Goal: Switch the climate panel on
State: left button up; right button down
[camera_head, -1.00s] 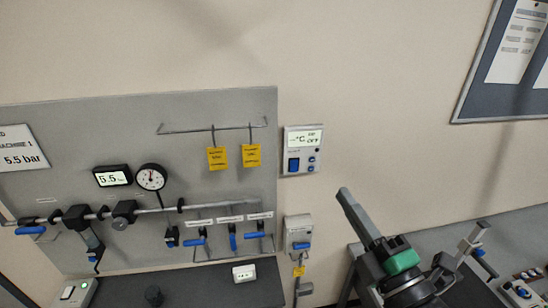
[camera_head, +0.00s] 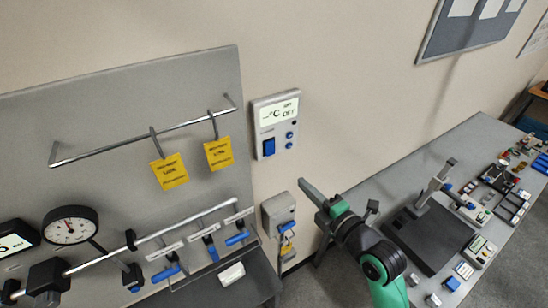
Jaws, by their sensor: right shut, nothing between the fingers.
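The climate panel (camera_head: 277,124) is a light grey box on the beige wall, right of the grey board. Its display (camera_head: 279,110) shows "°C" with dashes and "OFF". My left gripper is not in view.
A grey switch box (camera_head: 279,211) with a blue handle hangs on the wall below the panel. Yellow tags (camera_head: 169,171) hang from a rail on the board at left. A grey workbench (camera_head: 470,140) with tools and devices stands at right. The wall around the panel is clear.

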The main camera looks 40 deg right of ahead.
jog(key=shift+w, duration=0.1)
jog(key=b, duration=0.3)
send_near(271, 154)
jog(key=p+x, duration=0.1)
jog(key=x, duration=0.5)
jog(key=shift+r, duration=0.15)
jog(key=shift+w+d, duration=0.1)
jog(key=shift+w, duration=0.3)
jog(key=shift+f, duration=0.2)
